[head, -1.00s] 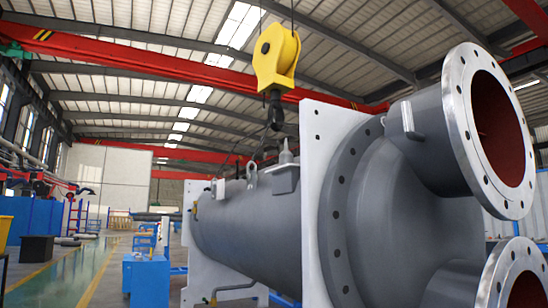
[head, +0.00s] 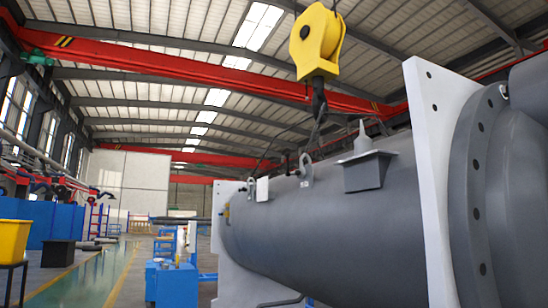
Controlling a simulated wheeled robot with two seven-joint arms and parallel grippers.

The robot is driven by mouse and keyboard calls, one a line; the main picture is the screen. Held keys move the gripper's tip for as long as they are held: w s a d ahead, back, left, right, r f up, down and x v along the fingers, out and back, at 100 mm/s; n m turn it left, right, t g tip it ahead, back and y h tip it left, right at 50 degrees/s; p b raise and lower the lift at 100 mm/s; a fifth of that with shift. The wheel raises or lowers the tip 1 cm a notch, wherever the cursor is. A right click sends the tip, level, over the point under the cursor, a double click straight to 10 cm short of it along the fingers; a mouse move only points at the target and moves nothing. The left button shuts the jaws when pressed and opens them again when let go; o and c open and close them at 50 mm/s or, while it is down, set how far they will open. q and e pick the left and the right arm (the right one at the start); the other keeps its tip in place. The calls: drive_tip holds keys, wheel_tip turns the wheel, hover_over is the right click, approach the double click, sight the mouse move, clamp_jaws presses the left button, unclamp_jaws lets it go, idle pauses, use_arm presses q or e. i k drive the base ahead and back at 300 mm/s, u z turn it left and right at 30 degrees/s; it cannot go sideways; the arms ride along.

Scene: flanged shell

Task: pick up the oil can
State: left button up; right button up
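A small grey object with a tapered, pointed spout, which looks like the oil can (head: 361,143), stands upright on a dark grey box-shaped ledge (head: 368,174). The ledge is on the upper side of the big grey shell (head: 330,240), right of the picture's middle. The can is small here and its lower part is hard to separate from the ledge top. Neither of my grippers shows in the head view.
A yellow hoist block (head: 318,40) hangs above the shell, its hook by a lifting lug (head: 306,168). A white end plate (head: 432,180) rises right of the can. A blue cabinet (head: 171,283) stands left of the shell. The green floor lane (head: 122,275) is clear.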

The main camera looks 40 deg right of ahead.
sight(362, 144)
drive_tip(key=z, duration=0.3)
drive_tip(key=i, duration=1.3)
drive_tip(key=z, duration=0.9)
